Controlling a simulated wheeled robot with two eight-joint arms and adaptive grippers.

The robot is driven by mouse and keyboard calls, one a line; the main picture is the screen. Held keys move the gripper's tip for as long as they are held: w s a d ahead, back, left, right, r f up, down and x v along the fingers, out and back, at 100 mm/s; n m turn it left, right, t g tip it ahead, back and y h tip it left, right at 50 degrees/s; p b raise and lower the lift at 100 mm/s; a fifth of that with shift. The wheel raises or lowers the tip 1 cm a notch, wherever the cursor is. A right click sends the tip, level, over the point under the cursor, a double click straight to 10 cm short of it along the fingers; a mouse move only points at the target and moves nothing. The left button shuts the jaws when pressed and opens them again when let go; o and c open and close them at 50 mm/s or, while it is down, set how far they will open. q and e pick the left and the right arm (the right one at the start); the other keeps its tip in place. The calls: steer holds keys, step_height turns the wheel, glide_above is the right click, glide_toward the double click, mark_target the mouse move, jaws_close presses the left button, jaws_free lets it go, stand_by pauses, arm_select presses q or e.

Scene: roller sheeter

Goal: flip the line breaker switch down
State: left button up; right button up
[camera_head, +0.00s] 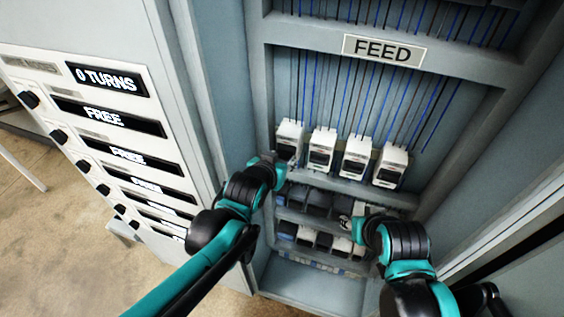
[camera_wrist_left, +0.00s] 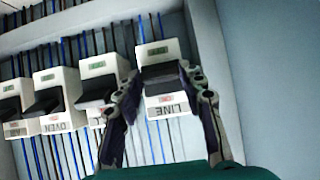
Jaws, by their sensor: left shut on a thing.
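The line breaker (camera_wrist_left: 165,104) is a white block labelled LINE with a small green window. In the head view it is the leftmost breaker (camera_head: 290,132) of the row under the FEED sign. Its dark switch (camera_wrist_left: 160,76) lies between the fingers of my left gripper (camera_wrist_left: 161,84), which is shut on it. In the head view my left gripper (camera_head: 280,160) reaches the front of this breaker and hides its lower part. I cannot tell the switch's exact angle. My right gripper (camera_head: 350,222) is lower, in front of the lower rows; its fingers do not show clearly.
More white breakers (camera_head: 321,148) stand in a row to the right of the line breaker. The FEED sign (camera_head: 383,50) is above them. Lower shelves hold dark and white blocks (camera_head: 306,238). A panel with knobs and displays (camera_head: 107,117) is at left. The cabinet wall (camera_wrist_left: 232,80) is close beside my left gripper.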

arm_select(q)
steer(key=shift+f+t+h+b, duration=0.5)
steer(key=shift+t+b, duration=0.75)
steer(key=shift+b, duration=0.75)
steer(key=shift+f+t+h+b, duration=0.3)
steer(key=shift+f+t+b, duration=0.3)
steer(key=shift+t+b, duration=1)
steer(key=shift+g+b, duration=0.35)
steer(key=o, duration=1.2)
steer(key=shift+c, duration=0.2)
steer(key=v, duration=1.2)
